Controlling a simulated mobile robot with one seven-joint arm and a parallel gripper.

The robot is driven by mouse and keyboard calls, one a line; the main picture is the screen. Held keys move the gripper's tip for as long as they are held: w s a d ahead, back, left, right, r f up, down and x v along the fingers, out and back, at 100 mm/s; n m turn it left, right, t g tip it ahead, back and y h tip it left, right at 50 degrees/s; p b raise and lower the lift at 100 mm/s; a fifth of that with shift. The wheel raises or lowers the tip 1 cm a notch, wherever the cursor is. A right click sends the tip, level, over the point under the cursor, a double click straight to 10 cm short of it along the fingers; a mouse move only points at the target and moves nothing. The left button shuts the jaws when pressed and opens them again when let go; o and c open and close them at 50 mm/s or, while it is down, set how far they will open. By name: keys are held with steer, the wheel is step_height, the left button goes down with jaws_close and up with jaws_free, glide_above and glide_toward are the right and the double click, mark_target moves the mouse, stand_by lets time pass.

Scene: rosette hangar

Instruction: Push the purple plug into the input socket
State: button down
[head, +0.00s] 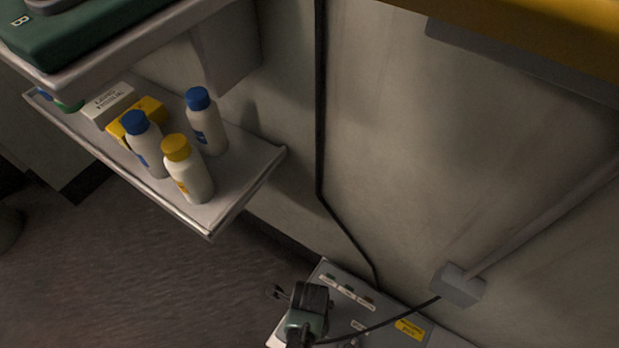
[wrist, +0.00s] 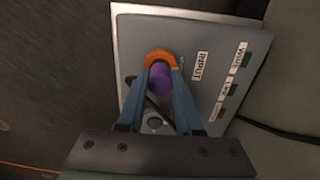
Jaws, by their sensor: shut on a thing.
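The purple plug (wrist: 161,79) is between the blue fingers of my gripper (wrist: 162,73) in the wrist view, and the fingers are shut on it. Its far end lines up with the lower part of an orange ring (wrist: 157,53), beside the label INPUT (wrist: 199,67) on a grey panel (wrist: 150,25). I cannot tell whether the plug is inside the ring or just in front of it. In the head view my gripper (head: 306,318) is over the left part of the panel (head: 385,316) at the bottom; the plug and socket are hidden there.
A black cable (head: 385,318) runs across the panel to a grey wall box (head: 458,285). A shelf (head: 245,172) at left holds bottles and small boxes. A round fitting (wrist: 153,123) sits between the fingers.

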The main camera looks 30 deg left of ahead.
steer(key=shift+f, duration=0.1)
stand_by(0.6)
steer(key=c, duration=0.5)
jaws_free()
step_height(320, 180, up, 13)
steer(key=p, duration=0.7)
steer(key=shift+p, duration=0.35)
